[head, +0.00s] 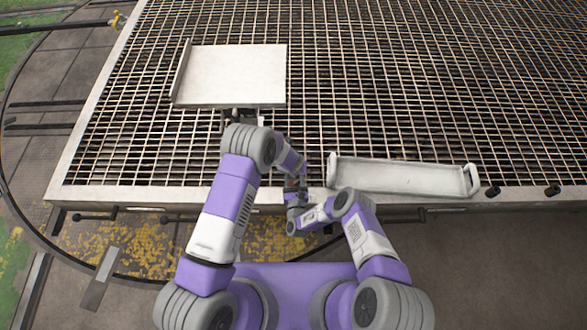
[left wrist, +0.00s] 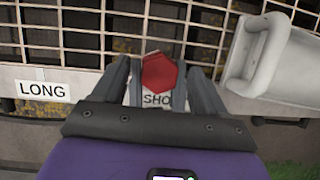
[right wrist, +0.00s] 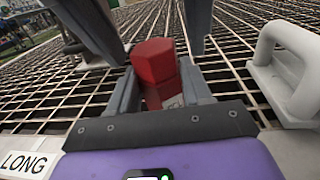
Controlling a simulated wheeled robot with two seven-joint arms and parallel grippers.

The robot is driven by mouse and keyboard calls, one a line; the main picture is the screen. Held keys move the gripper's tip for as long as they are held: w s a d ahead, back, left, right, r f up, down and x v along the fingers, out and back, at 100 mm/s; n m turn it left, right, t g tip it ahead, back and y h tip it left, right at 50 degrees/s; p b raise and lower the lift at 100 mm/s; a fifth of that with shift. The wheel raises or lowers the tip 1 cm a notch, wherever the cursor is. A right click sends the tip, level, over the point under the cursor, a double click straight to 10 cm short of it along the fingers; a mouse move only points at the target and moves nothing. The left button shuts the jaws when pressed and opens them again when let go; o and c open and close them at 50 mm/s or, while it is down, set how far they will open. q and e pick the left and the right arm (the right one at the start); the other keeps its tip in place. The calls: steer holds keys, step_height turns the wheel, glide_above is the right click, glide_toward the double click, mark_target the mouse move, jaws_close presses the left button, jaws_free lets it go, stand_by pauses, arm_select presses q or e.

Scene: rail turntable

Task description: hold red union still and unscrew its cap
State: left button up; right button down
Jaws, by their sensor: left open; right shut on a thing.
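The red union shows in the right wrist view (right wrist: 158,88) with its hexagonal cap (right wrist: 153,48) on top, standing upright. My right gripper (right wrist: 156,82) is shut on the union's body below the cap. In the left wrist view the red hexagonal cap (left wrist: 159,72) lies between the fingers of my left gripper (left wrist: 160,76), which is open. The left fingers also show at the top of the right wrist view, on either side above the cap. In the head view both grippers meet at the grating's near edge, and my arms mostly hide the union.
A white tray (head: 395,178) with raised end handles lies just right of the grippers, close to them. A flat white tray (head: 235,75) lies farther back left. The grating has a pale front edge with a LONG label (left wrist: 43,90) and a partly hidden label reading SHO (left wrist: 156,100).

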arm_select(q)
steer(key=shift+c, duration=0.3)
steer(key=c, duration=1.2)
steer(key=n+y, duration=0.1)
steer(key=n, duration=0.2)
steer(key=n+y, duration=0.1)
steer(key=n, duration=0.2)
steer(key=shift+d+y, duration=0.2)
steer(key=shift+y, duration=0.1)
steer(key=n+g+y, duration=0.1)
steer(key=n, duration=0.2)
steer(key=shift+w+d, duration=0.15)
steer(key=n+g+y, duration=0.1)
steer(key=n, duration=0.2)
steer(key=n+g, duration=0.1)
steer(key=n, duration=0.2)
steer(key=n+g+y, duration=0.1)
steer(key=n, duration=0.2)
steer(key=shift+w+g, duration=0.2)
steer(key=shift+g, duration=0.1)
